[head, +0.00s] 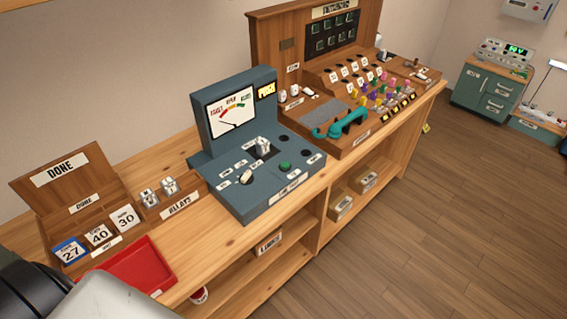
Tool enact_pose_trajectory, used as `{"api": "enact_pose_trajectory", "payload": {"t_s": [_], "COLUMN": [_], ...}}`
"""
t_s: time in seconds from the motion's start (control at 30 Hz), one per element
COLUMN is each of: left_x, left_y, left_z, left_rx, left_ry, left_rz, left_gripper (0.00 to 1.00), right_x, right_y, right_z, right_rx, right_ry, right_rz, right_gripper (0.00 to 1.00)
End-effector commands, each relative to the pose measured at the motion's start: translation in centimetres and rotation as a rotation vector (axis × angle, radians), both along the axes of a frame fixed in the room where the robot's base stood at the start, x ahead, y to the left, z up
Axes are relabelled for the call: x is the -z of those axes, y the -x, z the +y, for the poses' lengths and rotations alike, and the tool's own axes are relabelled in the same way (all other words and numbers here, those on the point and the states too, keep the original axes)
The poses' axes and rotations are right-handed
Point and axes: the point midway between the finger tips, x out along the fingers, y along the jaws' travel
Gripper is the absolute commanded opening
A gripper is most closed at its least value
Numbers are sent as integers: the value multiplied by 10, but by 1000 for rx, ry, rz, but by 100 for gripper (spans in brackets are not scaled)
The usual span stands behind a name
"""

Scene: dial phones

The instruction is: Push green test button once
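The green test button (284,167) is a small round button on the sloped top of the grey-blue tester (228,110) on the wooden bench. A small metallic relay-like part (263,146) stands upright in a socket to the button's left. The tester's upright panel has a dial (232,116) with a needle and a coloured scale, and a small yellow lettered panel beside it. Neither of my grippers shows. A black and pale grey part of my own body fills the lower left corner, well apart from the button.
A red tray (138,267), a "DONE" box (62,172) with numbered cards, and two relays lie left of the tester. A switchboard (318,52) with a teal handset (348,122) stands to its right. Open floor lies in front of the bench (190,237).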

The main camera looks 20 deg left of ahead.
Motion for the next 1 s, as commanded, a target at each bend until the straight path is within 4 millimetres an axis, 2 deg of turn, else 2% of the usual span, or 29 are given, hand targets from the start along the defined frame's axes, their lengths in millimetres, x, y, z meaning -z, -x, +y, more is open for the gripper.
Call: {"api": "enact_pose_trajectory", "payload": {"t_s": [0.33, 0.6, 1.0], "left_x": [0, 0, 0], "left_y": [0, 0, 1], "left_z": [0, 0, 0], "left_rx": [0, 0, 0], "left_ry": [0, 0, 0], "left_rz": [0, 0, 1], "left_gripper": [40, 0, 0], "right_x": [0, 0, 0], "right_y": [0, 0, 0], "right_z": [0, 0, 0], "right_rx": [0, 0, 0], "right_ry": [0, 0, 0], "right_rz": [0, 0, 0], "right_gripper": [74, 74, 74]}}
